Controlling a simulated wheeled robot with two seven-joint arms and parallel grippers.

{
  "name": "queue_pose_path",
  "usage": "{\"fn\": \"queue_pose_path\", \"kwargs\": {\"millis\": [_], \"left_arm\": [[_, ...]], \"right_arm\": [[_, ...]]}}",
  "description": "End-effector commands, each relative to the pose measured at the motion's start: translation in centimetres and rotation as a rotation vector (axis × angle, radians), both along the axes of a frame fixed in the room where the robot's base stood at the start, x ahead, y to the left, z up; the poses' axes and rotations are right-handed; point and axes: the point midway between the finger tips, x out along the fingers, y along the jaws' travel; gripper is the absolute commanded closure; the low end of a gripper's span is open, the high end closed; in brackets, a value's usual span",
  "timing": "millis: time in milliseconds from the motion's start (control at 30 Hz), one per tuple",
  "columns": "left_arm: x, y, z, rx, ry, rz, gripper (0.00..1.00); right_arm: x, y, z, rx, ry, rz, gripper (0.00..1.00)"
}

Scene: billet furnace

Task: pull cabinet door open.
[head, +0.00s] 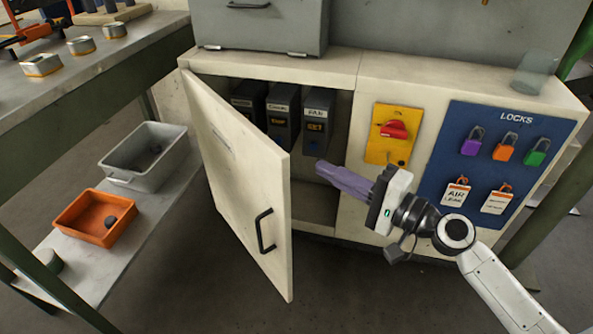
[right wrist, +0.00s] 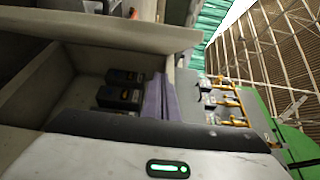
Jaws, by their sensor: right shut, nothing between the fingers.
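The cabinet door (head: 235,170) is cream-coloured and stands ajar, swung out toward the left with a black bar handle (head: 265,231) near its free edge. Behind it the cabinet's inside (head: 320,197) shows, with dark labelled boxes (head: 318,118) on a shelf. My right gripper (head: 321,169) has purple fingers, is shut and empty, and points left at the cabinet opening, right of the door and apart from the handle. In the right wrist view the purple fingers (right wrist: 160,98) are together in front of the dark boxes (right wrist: 120,95). My left gripper is not in view.
A yellow panel with a red rotary switch (head: 394,130) and a blue locks board (head: 496,160) are on the cabinet front at right. At left, a grey bin (head: 143,150) and an orange bin (head: 95,217) stand on a low shelf. Floor before the door is clear.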

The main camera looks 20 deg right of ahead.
Motion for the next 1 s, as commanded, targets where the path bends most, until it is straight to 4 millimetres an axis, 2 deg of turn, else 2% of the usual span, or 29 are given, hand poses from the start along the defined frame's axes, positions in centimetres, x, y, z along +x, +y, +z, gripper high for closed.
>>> {"fn": "queue_pose_path", "kwargs": {"millis": [33,200,333,500,1000], "left_arm": [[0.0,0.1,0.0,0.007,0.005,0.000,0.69],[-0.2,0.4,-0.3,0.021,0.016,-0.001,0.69],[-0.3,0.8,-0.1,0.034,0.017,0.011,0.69],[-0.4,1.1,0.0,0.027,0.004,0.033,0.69],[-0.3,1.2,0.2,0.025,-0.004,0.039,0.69]], "right_arm": [[1.1,0.6,0.3,0.001,-0.004,0.000,1.00],[4.0,2.5,0.3,0.001,-0.003,0.000,1.00],[3.1,4.6,0.2,0.001,0.002,0.002,1.00],[2.6,5.9,0.0,-0.001,0.002,0.000,1.00],[2.5,6.3,0.0,-0.001,0.001,-0.004,1.00]]}}
